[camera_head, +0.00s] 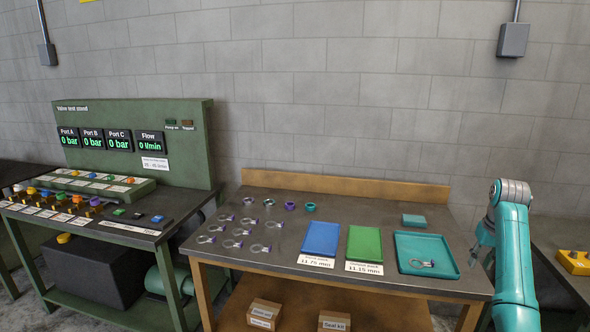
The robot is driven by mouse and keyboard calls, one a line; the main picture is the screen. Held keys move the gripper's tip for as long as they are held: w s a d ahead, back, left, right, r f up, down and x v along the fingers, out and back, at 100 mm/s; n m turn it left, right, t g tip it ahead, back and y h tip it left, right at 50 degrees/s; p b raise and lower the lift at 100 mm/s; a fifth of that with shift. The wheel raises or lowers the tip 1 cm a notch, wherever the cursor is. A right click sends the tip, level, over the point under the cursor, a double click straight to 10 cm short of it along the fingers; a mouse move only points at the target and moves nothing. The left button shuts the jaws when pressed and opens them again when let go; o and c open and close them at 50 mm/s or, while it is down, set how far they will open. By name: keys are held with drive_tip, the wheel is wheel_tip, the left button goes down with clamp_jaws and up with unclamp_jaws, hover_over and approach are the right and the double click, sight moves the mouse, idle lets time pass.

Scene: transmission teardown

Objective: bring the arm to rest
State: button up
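My arm rises at the right edge of the picture, teal with a grey joint at its top. My gripper (483,250) hangs from it, pointing down beside the right end of the workbench (285,256). It is small and partly overlapped by my arm, so its fingers do not show clearly. I see nothing held in it. A teal tray (447,247) lies just left of it, with a ring-shaped part (420,263) inside.
A blue tray (321,238), a green tray (364,244) and a teal block (413,221) are on the bench. Several ring parts (261,248) lie at its left. The valve test stand (190,150) is far left. A yellow box (574,262) sits on the right table.

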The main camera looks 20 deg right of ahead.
drive_tip(key=a+f+t, duration=0.1)
drive_tip(key=a+f, duration=0.4)
drive_tip(key=f, duration=0.3)
drive_tip(key=a+f+n+t+h, duration=0.1)
drive_tip(key=a+f, duration=0.4)
drive_tip(key=f, duration=0.3)
drive_tip(key=a+f, duration=0.5)
drive_tip(key=f, duration=0.4)
drive_tip(key=s+a+f+n+t, duration=0.1)
drive_tip(key=s+a+f, duration=0.3)
drive_tip(key=a, duration=0.2)
drive_tip(key=s+a+f+t+h, duration=0.1)
drive_tip(key=s+a+f+t, duration=0.1)
drive_tip(key=s+a+f, duration=0.3)
drive_tip(key=s+a+f+n+t, duration=0.1)
drive_tip(key=s+a+f, duration=0.15)
drive_tip(key=a, duration=0.45)
drive_tip(key=s+a+r+n+t, duration=0.1)
drive_tip(key=s+a+r+t, duration=0.25)
drive_tip(key=s+a, duration=1.15)
drive_tip(key=s+a+r+n+t+y, duration=0.1)
drive_tip(key=s+a+r+t, duration=0.1)
drive_tip(key=s+r, duration=0.7)
drive_tip(key=s+a+r+n+t+y, duration=0.1)
drive_tip(key=s+a+r, duration=0.1)
drive_tip(key=s+r, duration=0.7)
wheel_tip(320, 180, up, 3)
drive_tip(key=shift+s+f+t+y, duration=0.1)
drive_tip(key=shift+s+t+y, duration=0.25)
drive_tip(key=shift+s+y, duration=0.05)
